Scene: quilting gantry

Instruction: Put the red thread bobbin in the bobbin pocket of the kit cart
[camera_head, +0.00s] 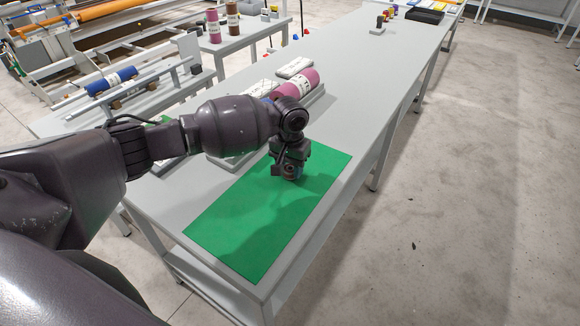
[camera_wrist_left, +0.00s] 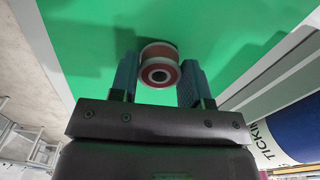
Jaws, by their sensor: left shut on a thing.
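My left gripper (camera_head: 290,174) points down over the green mat (camera_head: 225,225) on the long grey table. In the left wrist view the left gripper (camera_wrist_left: 160,80) is shut on the red thread bobbin (camera_wrist_left: 158,52), which has pale flanges and a dark centre hole. In the head view the bobbin is mostly hidden by the gripper. I cannot tell whether it touches the mat or hangs just above it. My right gripper is not in view. I cannot make out the kit cart or its bobbin pocket in either view.
A pink roll (camera_head: 298,83) lies on the table behind my arm. A blue roll (camera_head: 112,81) rests on a rack at left. Small coloured items and a black tray (camera_head: 425,15) stand at the far end. The table's middle and the floor at right (camera_head: 480,170) are clear.

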